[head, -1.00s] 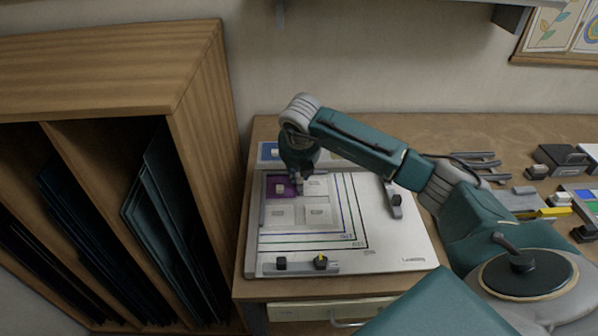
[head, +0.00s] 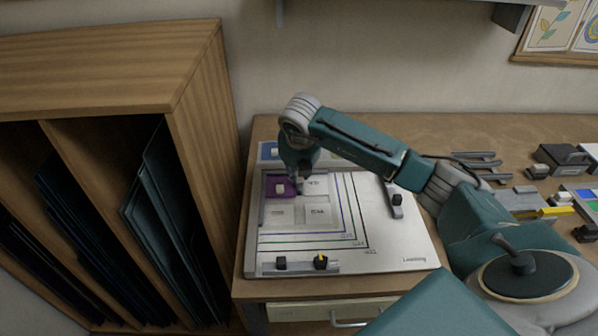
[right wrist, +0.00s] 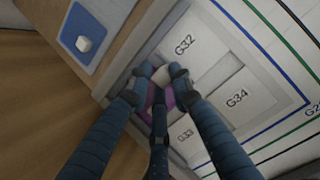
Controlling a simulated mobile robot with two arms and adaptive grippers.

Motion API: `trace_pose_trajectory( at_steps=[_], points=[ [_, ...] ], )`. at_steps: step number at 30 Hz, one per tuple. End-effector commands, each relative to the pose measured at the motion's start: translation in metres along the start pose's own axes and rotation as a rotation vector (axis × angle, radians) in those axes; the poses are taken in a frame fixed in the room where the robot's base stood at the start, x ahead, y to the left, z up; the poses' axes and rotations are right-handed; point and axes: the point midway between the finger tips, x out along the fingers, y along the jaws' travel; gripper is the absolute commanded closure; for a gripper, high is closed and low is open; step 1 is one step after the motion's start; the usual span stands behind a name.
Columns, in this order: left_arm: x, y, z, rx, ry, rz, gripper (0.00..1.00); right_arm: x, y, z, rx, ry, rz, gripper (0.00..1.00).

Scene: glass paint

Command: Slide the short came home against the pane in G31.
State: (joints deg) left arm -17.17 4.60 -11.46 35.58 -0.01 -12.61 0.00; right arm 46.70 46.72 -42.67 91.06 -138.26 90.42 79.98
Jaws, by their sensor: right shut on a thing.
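A purple pane (head: 281,181) with a white knob lies in the upper left cell of the white board (head: 400,245), beside cell G32. Its purple also shows between my fingers in the right wrist view (right wrist: 151,99). My right gripper (head: 299,185) is low at the pane's right side, near the border with G32. In the right wrist view its fingers (right wrist: 160,84) are closed around a small pale piece (right wrist: 161,76), which I take for the short came's grip. The fingers hide most of the came, so I cannot tell whether it touches the pane. My left gripper is not in view.
Cells G32 (right wrist: 185,45), G33 and G34 (right wrist: 237,98) look empty. A blue pad with a white knob (right wrist: 84,43) lies beyond the board's edge. Dark blocks (head: 320,262) sit on the front rail. A wooden rack (head: 196,130) stands close at left; tools lie at right.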

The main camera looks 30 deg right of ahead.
Motion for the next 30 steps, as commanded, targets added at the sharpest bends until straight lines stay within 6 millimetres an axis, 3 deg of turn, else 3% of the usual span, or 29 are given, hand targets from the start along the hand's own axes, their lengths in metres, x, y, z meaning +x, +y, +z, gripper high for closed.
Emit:
trace_pose_trajectory(
  at_steps=[30],
  points=[
    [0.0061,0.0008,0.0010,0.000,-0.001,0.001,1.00,0.0013,-0.0004,-0.0003,0.000,0.000,0.001,1.00]
  ],
)
